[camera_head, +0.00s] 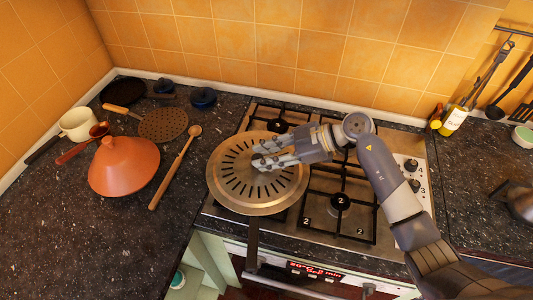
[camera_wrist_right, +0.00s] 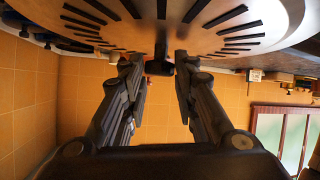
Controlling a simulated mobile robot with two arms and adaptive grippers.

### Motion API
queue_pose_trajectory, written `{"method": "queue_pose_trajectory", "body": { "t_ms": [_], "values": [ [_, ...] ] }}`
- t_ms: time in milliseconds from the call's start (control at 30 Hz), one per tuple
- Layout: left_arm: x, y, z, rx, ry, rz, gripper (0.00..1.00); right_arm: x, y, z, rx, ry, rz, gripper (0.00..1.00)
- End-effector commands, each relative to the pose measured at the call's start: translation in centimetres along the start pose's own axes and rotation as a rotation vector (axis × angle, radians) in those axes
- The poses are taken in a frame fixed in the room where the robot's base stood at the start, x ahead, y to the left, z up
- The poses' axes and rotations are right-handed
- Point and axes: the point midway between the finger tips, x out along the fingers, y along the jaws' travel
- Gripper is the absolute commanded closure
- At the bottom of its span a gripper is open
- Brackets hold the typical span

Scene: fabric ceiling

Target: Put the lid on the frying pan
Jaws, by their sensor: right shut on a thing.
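The lid (camera_head: 232,190) is a round metal disc with dark radial slots. It lies over the front left of the hob and covers the pan body from above. The frying pan's dark handle (camera_head: 252,243) comes out from under the lid's near edge. I cannot tell whether the lid touches the pan's rim. My right gripper (camera_head: 262,158) reaches in from the right and is shut on the lid near its middle. In the right wrist view, the slotted lid (camera_wrist_right: 225,25) fills the top, with the fingers (camera_wrist_right: 162,66) around its dark knob. My left gripper is not in view.
The gas hob (camera_head: 345,215) has free burners right of the pan. A terracotta tagine lid (camera_head: 124,166), a wooden spoon (camera_head: 175,167), a perforated skimmer (camera_head: 163,124) and small pots crowd the left counter. An oil bottle (camera_head: 453,121) stands at the right. A tiled wall closes the back.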

Motion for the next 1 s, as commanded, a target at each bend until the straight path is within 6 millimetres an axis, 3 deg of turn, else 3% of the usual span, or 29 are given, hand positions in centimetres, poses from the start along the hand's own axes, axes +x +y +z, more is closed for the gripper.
{"method": "queue_pose_trajectory", "body": {
  "t_ms": [167, 200, 267, 500, 667, 1000],
  "values": [
    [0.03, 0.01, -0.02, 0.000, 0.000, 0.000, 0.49, 0.03, -0.04, 0.10, -0.002, -0.002, -0.001, 1.00],
    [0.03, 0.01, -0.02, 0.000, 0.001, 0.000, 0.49, 0.03, -0.05, 0.10, -0.002, -0.002, -0.001, 0.64],
    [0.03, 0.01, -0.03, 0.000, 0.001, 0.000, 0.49, 0.04, -0.05, 0.10, -0.001, -0.002, -0.001, 0.50],
    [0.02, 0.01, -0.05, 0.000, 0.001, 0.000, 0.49, 0.04, -0.06, 0.10, 0.000, -0.002, -0.001, 0.49],
    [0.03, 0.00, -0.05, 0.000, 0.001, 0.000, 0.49, 0.06, -0.10, 0.18, 0.001, -0.003, -0.003, 0.26],
    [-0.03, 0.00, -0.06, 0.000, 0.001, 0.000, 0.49, 0.01, -0.05, 0.06, 0.000, -0.002, -0.002, 0.26]
  ]
}}
